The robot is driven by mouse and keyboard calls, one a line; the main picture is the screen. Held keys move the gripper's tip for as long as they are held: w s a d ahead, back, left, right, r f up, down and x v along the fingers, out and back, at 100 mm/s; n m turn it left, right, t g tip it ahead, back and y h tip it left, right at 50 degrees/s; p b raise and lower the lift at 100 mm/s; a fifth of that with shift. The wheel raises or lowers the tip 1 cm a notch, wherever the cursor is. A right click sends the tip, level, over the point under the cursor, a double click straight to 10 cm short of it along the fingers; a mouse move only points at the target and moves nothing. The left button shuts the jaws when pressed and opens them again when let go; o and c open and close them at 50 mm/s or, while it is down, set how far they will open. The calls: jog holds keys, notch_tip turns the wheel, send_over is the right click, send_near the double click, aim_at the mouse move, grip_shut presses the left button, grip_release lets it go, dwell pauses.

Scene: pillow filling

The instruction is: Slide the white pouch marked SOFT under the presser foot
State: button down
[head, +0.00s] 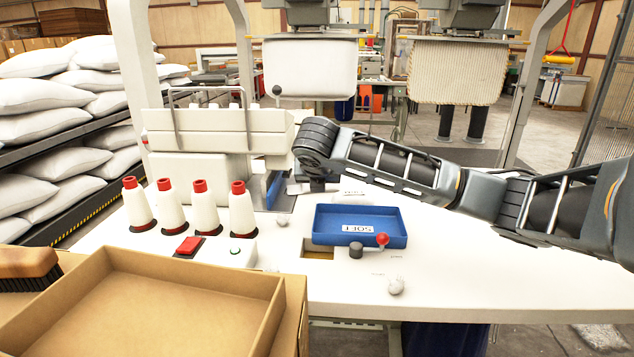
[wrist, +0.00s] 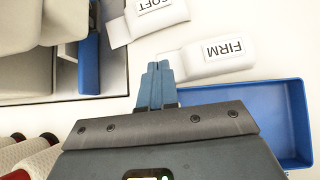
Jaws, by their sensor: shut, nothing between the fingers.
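The white pouch marked SOFT (wrist: 152,14) lies at the top of the wrist view. Its left end overlaps the edge of the machine's plate (wrist: 116,88). A second white pouch, marked FIRM (wrist: 220,60), lies nearer, with its left end close beside my fingers. My gripper (wrist: 158,66) is shut and empty; whether it touches the FIRM pouch I cannot tell. In the head view my gripper (head: 318,186) is low over the table, right of the white sewing machine (head: 220,140). A blue part (head: 273,190) shows at the machine's work area. The presser foot itself is not clearly visible.
A blue tray (head: 330,238) with a SOFT label stands in front of my arm; its rim also shows in the wrist view (wrist: 292,92). Several thread cones (head: 172,207), a red button (head: 189,245) and a red-tipped lever (head: 382,239) stand near. The table's right side is clear.

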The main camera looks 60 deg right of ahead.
jog(key=x, duration=0.5)
jog(key=shift+d+f, duration=0.1)
jog(key=shift+f, duration=0.1)
jog(key=d, duration=0.1)
jog(key=w+d, duration=0.1)
jog(key=d+p, duration=0.1)
jog(key=shift+w, duration=0.25)
jog(key=shift+w+d, duration=0.2)
jog(key=shift+d, duration=0.2)
jog(key=shift+w+d, duration=0.45)
jog(key=shift+d, duration=0.45)
